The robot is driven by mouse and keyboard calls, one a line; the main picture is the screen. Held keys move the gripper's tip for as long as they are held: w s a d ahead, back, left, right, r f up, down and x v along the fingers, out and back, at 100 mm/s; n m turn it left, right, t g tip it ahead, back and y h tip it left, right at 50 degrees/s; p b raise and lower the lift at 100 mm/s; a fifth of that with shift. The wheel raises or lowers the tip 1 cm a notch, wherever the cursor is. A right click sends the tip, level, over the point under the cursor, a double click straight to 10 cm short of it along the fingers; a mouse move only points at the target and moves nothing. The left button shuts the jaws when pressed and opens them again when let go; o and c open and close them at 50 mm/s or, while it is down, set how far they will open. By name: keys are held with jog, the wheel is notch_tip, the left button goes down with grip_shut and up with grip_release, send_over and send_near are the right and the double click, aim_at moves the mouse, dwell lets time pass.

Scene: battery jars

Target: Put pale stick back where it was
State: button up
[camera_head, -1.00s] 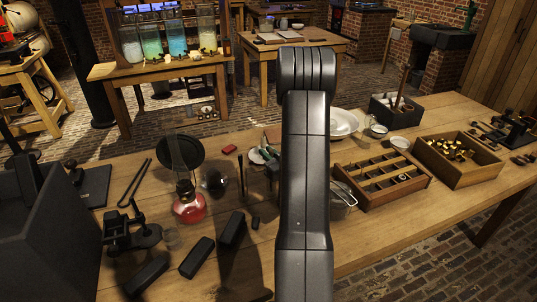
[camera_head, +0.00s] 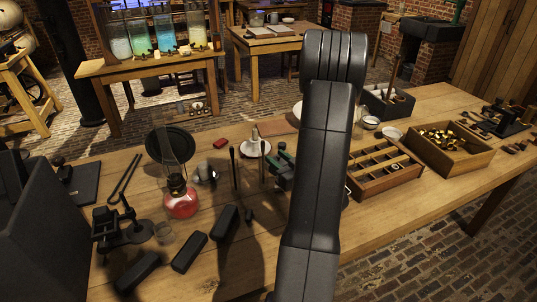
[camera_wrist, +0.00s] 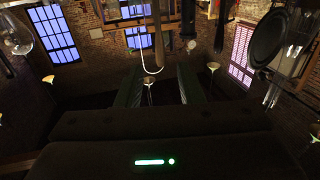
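A thin tan stick (camera_head: 395,69) stands upright in a dark block (camera_head: 378,104) at the back right of the table; it may be the pale stick, but I cannot tell for sure. A short pale upright thing (camera_head: 255,139) shows at a white dish near the table's middle. The wrist view faces the room's walls and windows, not the tabletop.
A red-filled lamp (camera_head: 181,202) stands at left, near black blocks (camera_head: 189,253). A divided wooden tray (camera_head: 376,188) and a wooden box of brass pieces (camera_head: 462,162) are at right. The wooden table's (camera_head: 395,240) front right is clear.

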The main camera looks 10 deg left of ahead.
jog(key=shift+v, duration=1.3)
